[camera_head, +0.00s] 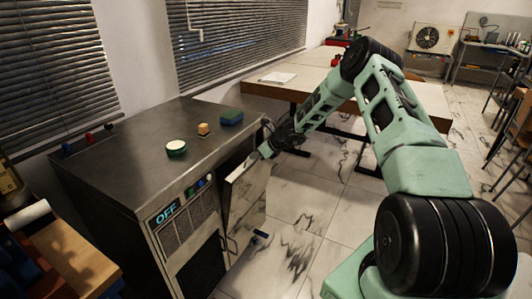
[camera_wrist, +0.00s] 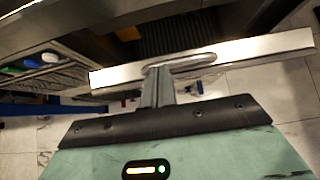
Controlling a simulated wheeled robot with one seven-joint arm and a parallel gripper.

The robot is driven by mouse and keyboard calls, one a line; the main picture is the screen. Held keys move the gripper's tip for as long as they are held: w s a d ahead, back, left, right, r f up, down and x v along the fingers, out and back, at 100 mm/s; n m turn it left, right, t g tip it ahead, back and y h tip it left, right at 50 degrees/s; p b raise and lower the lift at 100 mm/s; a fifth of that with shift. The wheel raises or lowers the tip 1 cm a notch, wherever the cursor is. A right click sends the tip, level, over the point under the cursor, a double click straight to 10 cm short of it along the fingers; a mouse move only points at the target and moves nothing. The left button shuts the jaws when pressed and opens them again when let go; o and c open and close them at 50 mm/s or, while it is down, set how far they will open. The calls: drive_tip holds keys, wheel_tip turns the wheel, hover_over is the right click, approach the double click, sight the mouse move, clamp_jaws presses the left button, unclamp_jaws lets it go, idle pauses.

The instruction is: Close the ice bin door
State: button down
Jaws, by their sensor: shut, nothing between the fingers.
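The ice bin door (camera_head: 246,185) is a pale metal panel standing open, swung out from the front of the steel ice machine (camera_head: 125,140). In the wrist view the door (camera_wrist: 250,52) shows as a long bright edge crossing the picture, with a rounded slot or handle near its middle. My gripper (camera_head: 264,151) is at the top of the door near its far end. In the wrist view the shut fingers (camera_wrist: 157,85) reach up to the door's edge by the slot, with nothing held. I cannot tell whether they touch it.
A sponge (camera_head: 231,118), a small yellowish item (camera_head: 203,129) and a round green-and-white container (camera_head: 176,148) sit on the machine's top. A wooden table (camera_head: 300,85) stands behind. Marble-look floor (camera_head: 300,215) in front of the door is mostly clear. A wooden counter (camera_head: 70,260) is at lower left.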

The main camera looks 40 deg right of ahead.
drive_tip(key=shift+w+a+r+p, duration=0.15)
drive_tip(key=shift+w+a+p, duration=0.2)
drive_tip(key=shift+w, duration=0.4)
drive_tip(key=shift+w+a+r+p, duration=0.1)
drive_tip(key=shift+w+a+p, duration=0.25)
drive_tip(key=shift+w, duration=0.4)
drive_tip(key=shift+d, duration=0.1)
